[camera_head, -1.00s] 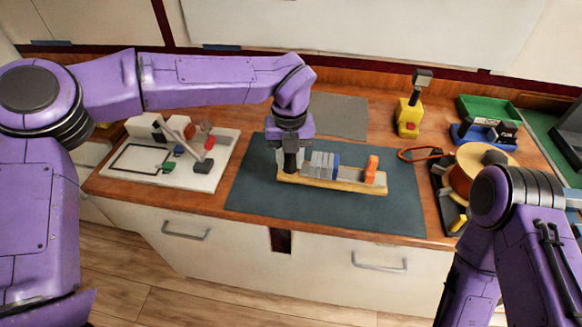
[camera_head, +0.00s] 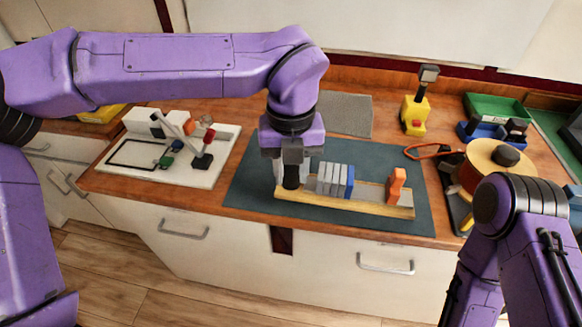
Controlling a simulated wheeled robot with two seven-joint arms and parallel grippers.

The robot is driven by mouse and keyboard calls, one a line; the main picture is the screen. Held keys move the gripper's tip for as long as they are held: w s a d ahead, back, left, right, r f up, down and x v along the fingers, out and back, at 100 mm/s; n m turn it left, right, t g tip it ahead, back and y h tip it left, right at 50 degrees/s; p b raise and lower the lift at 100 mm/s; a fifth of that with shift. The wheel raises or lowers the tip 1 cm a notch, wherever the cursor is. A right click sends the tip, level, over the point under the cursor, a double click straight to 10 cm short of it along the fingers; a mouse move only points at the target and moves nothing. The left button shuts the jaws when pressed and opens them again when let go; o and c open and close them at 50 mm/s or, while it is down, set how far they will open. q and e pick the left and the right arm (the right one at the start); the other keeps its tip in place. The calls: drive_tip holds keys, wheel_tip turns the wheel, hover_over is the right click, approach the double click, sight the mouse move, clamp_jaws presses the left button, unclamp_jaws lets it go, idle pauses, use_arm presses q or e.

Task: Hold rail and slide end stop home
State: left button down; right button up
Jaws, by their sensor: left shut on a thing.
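My left gripper (camera_head: 291,183) points down over the left end of the wooden rail base (camera_head: 345,204) and is shut on the rail there. The fingertips are dark and partly hidden. The rail lies roughly left to right over the dark mat. I cannot tell whether it touches the mat. Several grey breakers (camera_head: 327,178) and a blue one (camera_head: 349,183) stand upright side by side near the gripper. The orange end stop (camera_head: 397,185) stands near the right end, with a bare gap between it and the blue breaker. My right arm shows at lower right, its gripper out of view.
The dark mat (camera_head: 250,190) is clear around the rail. A white board (camera_head: 135,177) with small parts lies left. A yellow tool (camera_head: 415,112), an orange cable loop (camera_head: 428,151), a spool (camera_head: 485,168) and a green tray (camera_head: 497,106) stand right. A grey pad (camera_head: 345,113) lies behind.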

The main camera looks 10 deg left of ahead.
use_arm(q)
drive_tip(key=shift+w+a+f, duration=0.35)
drive_tip(key=shift+w+f, duration=1.65)
drive_tip(key=shift+w, duration=0.2)
drive_tip(key=shift+w+a+f, duration=0.35)
drive_tip(key=shift+w+f, duration=1.7)
drive_tip(key=shift+w, duration=0.2)
drive_tip(key=shift+w+a+f, duration=0.35)
drive_tip(key=shift+w+f, duration=1.65)
drive_tip(key=shift+w, duration=0.2)
drive_tip(key=shift+w+f, duration=0.1)
use_arm(e)
drive_tip(key=shift+f, duration=0.15)
use_arm(q)
drive_tip(key=shift+f, duration=0.2)
use_arm(e)
drive_tip(key=shift+o, duration=0.2)
